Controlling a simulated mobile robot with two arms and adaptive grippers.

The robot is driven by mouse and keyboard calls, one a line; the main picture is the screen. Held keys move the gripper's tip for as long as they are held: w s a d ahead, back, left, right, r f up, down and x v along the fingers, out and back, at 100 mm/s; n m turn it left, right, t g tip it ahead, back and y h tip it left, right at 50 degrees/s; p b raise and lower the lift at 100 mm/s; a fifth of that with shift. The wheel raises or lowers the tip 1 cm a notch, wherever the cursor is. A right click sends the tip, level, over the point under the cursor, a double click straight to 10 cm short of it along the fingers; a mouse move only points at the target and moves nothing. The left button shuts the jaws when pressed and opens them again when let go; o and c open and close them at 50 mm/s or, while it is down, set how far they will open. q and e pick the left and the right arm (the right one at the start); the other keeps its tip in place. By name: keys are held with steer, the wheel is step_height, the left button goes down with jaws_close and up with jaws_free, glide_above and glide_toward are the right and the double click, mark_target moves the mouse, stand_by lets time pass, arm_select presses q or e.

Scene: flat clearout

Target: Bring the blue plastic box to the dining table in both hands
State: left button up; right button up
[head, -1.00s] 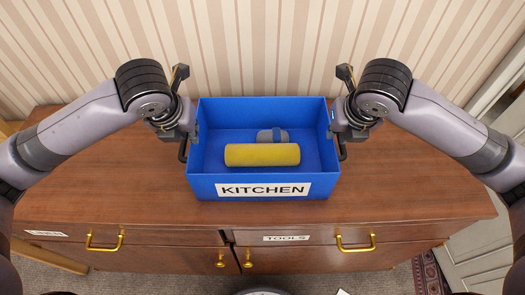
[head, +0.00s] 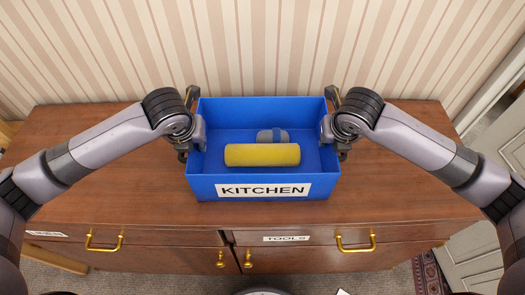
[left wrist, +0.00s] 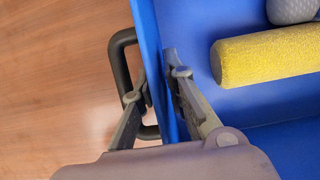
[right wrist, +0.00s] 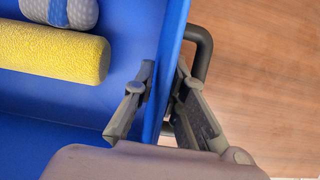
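The blue plastic box (head: 215,188), labelled KITCHEN, stands upright on a wooden sideboard. A yellow roll (head: 262,155) and a grey item with a blue band (head: 272,136) lie in it. My left gripper (head: 192,140) is at its left side and my right gripper (head: 334,138) at its right side. Both are open. In each wrist view one finger is inside the box and one outside, with the side wall between them. Dark handles show on the outer walls, the left handle (left wrist: 121,60) and the right handle (right wrist: 204,52), close to the outer fingers.
The wooden sideboard (head: 110,190) has bare top on both sides of the box and drawers with brass handles in front, one labelled TOOLS (head: 287,238). A striped wall (head: 260,50) is close behind. A white door (head: 480,250) is at the right.

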arm_select(q)
jaws_close()
arm_select(e)
jaws_close()
arm_select(q)
steer(key=shift+w+r, duration=0.1)
steer(key=shift+r, duration=0.1)
arm_select(e)
steer(key=shift+w+r, duration=0.1)
steer(key=shift+r, duration=0.05)
